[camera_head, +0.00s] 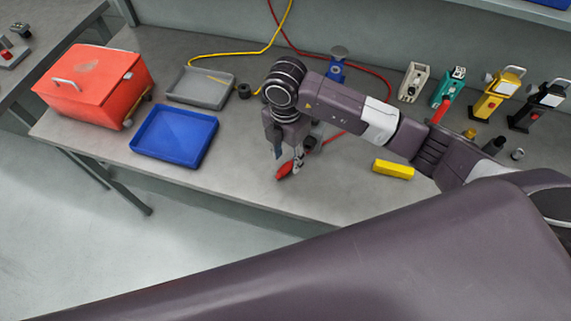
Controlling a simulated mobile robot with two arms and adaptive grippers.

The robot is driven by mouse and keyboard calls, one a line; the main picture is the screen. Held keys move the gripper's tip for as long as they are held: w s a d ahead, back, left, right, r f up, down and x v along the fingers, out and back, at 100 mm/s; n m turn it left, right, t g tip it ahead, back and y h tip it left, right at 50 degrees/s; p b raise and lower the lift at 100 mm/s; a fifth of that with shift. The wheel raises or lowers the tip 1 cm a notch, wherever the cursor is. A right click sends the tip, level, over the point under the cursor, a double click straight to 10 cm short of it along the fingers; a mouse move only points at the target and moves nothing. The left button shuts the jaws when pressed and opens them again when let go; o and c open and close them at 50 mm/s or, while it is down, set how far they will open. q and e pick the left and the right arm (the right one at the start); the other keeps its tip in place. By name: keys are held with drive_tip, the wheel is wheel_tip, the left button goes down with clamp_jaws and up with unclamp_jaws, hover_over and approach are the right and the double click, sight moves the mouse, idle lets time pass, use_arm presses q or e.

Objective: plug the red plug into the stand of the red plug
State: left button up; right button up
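My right gripper (290,155) points down over the front part of the grey table, left of the picture's middle right. A small red piece, which looks like the red plug (285,170), is right at its fingertips. I cannot tell whether the fingers are closed on it. A red cable (375,73) loops across the table and passes behind my arm towards the gripper. I cannot tell for sure which thing is the red plug's stand; a blue stand-like piece (337,72) with a grey round top is behind my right arm. My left gripper is not in view.
A red box (95,85), blue tray (150,150) and grey tray (190,102) are at left. A yellow cable (235,54) lies behind. A yellow block (393,169) is at the front right; a white device (412,82), teal tool (443,93) and yellow lamp (494,97) stand further back.

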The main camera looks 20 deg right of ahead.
sight(286, 166)
wheel_tip(286, 166, down, 3)
drive_tip(key=shift+r+p, duration=0.15)
drive_tip(key=shift+p, duration=0.35)
drive_tip(key=shift+w+f, duration=0.15)
drive_tip(key=shift+f, duration=0.6)
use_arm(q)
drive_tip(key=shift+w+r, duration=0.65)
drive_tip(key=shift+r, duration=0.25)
use_arm(e)
clamp_jaws()
